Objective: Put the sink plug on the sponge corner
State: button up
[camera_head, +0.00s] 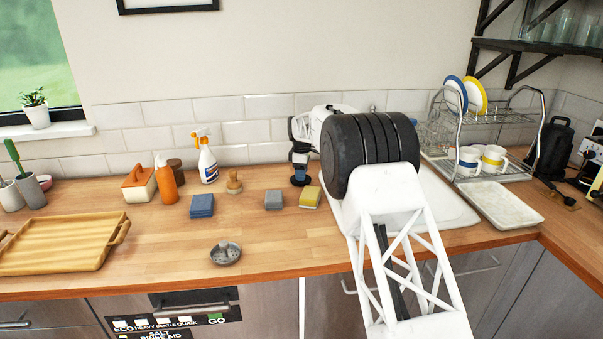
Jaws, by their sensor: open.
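A round dark grey piece with a raised knob (225,253), which looks like the sink plug, lies on the wooden worktop near its front edge. A yellow and grey sponge (310,197) lies on the worktop beside the sink, with a plain grey sponge (274,200) to its left. My gripper (300,180) is at the back of the worktop, just behind the yellow sponge and apart from the plug. It points down and is open; its small fingertips are hard to make out, and I see nothing held.
My arm hides much of the white sink (448,208). A folded blue cloth (202,206), a wooden brush (234,182), a spray bottle (207,162) and an orange bottle (166,183) stand behind the plug. A wooden tray (65,245) lies left. A dish rack (485,130) stands right.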

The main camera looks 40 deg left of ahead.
notch_tip(320, 180, up, 12)
dwell(0.7)
jog(key=shift+d+r, duration=0.1)
jog(key=shift+r, duration=0.05)
dwell(0.8)
